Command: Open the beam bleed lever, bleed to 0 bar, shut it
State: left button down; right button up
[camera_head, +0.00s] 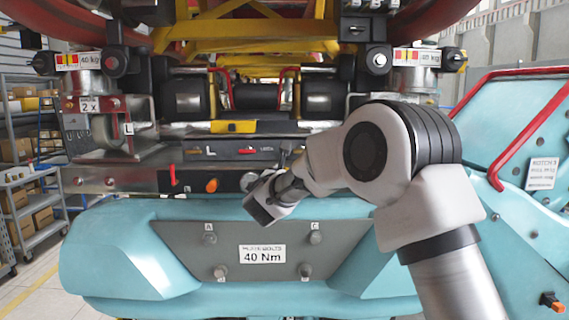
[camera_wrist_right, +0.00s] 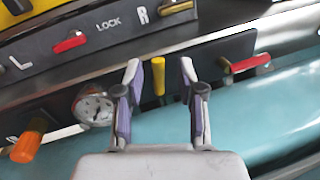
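A short yellow lever (camera_wrist_right: 158,75) hangs upright on the dark lower panel, close to the right of a round white-faced gauge (camera_wrist_right: 94,107). The gauge also shows in the head view (camera_head: 248,182); its reading is too small to tell. No label here names the bleed lever. My right gripper (camera_wrist_right: 159,64) is open, one finger on each side of the yellow lever in the wrist view, with gaps on both sides. I cannot tell how deep the fingers reach. In the head view my right wrist hides the lever. My left gripper is not in view.
An orange knob (camera_wrist_right: 30,141) sits left of the gauge, and a red lever (camera_wrist_right: 250,63) right of the yellow one. Above is a LOCK panel (camera_wrist_right: 108,23) with another red handle (camera_wrist_right: 70,42). The teal car body (camera_head: 130,250) bulges out below.

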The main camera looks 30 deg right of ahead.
jog(key=shift+w+d+f, duration=0.3)
jog(key=shift+w+d, duration=0.3)
jog(key=shift+w, duration=0.3)
jog(key=shift+s+a+r, duration=0.1)
jog(key=shift+s+a, duration=0.05)
jog(key=shift+s, duration=0.15)
grip_shut()
